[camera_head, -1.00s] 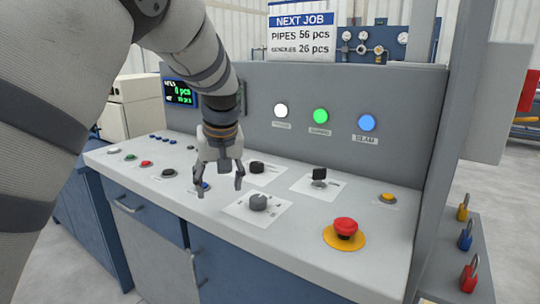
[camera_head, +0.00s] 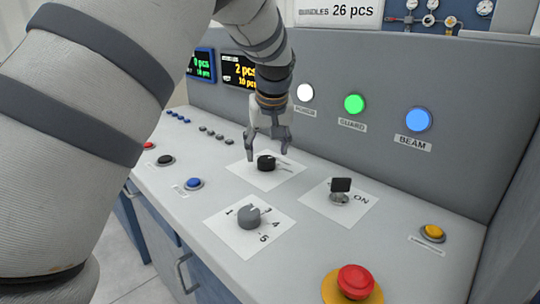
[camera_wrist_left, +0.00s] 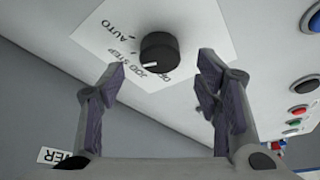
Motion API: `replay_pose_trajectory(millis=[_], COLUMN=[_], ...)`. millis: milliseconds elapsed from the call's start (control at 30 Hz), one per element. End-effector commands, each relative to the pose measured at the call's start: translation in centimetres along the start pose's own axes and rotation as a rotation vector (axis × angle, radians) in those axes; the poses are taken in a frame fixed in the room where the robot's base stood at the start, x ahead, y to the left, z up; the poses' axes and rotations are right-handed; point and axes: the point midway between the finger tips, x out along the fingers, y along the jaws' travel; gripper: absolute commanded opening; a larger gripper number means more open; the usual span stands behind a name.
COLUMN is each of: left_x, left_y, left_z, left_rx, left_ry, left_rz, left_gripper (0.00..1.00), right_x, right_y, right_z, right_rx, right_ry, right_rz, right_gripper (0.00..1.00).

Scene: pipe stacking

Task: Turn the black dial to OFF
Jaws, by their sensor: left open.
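The black dial (camera_head: 266,162) is a round knob on a white label plate at the back of the sloped panel. The left wrist view shows it close up (camera_wrist_left: 160,52), with AUTO and JOG STEP printed beside it and another label starting with O, partly hidden. Its white mark points toward the JOG STEP print. My left gripper (camera_head: 267,150) is open, pointing down over the dial. In the left wrist view the dial lies beyond the gap between its fingers (camera_wrist_left: 163,70), apparently not touched. My right gripper is not in view.
A grey numbered dial (camera_head: 249,216) sits in front, and a key switch (camera_head: 340,190) marked ON to the right. A red emergency button (camera_head: 355,281) is at the front right, a yellow button (camera_head: 433,232) behind it. White, green and blue lamps line the upright back panel (camera_head: 460,90).

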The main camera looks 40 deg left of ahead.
Motion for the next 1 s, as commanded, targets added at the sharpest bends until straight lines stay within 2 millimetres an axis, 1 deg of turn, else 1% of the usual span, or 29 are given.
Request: replay_pose_trajectory(millis=[33,100,200,467,500,667,700,1000], left_x=[1.3,2.3,3.1,3.3,3.2,3.2,3.2,3.3], left_y=[0.0,0.0,0.0,0.0,0.0,0.0,0.0,0.0], left_z=[0.1,0.1,0.0,-0.1,-0.1,-0.1,-0.1,0.0], left_rx=[0.0,0.0,-0.001,-0.001,-0.001,-0.001,-0.001,-0.02], left_ry=[-0.004,-0.003,0.001,0.002,0.002,0.002,0.002,0.002], left_rz=[-0.003,-0.002,0.001,0.002,0.002,0.002,0.002,-0.008], left_gripper=[0.58,0.58,0.58,0.58,0.56,0.19,0.1,0.1], right_x=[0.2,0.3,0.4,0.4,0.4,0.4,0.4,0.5], right_y=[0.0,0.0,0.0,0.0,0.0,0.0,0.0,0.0], right_z=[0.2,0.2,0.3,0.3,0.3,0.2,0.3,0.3], right_rx=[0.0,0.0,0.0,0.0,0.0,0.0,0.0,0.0], right_ry=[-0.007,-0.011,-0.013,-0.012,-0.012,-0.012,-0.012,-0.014], right_rz=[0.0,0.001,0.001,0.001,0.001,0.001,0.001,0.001], right_gripper=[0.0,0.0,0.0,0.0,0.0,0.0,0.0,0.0])
